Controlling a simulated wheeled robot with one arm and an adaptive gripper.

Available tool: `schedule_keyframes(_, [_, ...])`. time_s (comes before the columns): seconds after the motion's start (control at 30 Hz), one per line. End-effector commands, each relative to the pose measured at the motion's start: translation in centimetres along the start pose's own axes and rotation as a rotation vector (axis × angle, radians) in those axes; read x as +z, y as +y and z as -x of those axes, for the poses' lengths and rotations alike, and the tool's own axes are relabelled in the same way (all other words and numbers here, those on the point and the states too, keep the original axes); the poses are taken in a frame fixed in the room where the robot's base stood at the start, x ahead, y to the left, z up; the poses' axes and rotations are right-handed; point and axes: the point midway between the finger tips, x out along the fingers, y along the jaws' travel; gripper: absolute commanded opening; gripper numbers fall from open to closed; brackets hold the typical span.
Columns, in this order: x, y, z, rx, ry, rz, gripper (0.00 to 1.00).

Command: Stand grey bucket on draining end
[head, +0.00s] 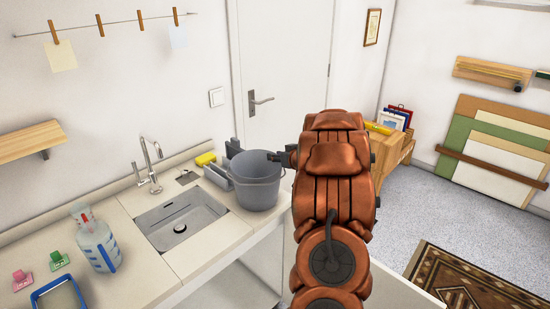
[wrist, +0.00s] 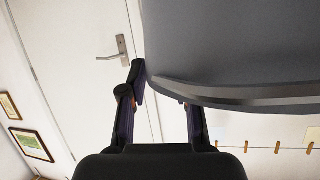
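The grey bucket (head: 257,183) is upright at the right end of the counter, right of the sink. Its base appears at counter height, but I cannot tell whether it bears on the top. My gripper (head: 281,157) reaches its rim from the right. In the wrist view the bucket (wrist: 235,45) fills the upper right. There my gripper (wrist: 160,85) has its left finger against the bucket's edge; the right fingertip is hidden behind the rim. The fingers lean inward and appear closed on the bucket's wall.
The sink (head: 180,222) with its tap (head: 149,165) is left of the bucket. A yellow sponge (head: 205,159) and a grey caddy (head: 217,177) stand behind it. A clear bottle (head: 97,242) stands at left. A wooden print bin (head: 392,155) is beyond my arm.

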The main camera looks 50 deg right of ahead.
Motion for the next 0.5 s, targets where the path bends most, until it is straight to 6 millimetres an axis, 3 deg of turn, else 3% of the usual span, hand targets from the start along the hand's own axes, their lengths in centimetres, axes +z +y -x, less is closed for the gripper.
schedule_keyframes(0.5, [0.1,0.0,7.3,0.001,0.001,0.0,0.31])
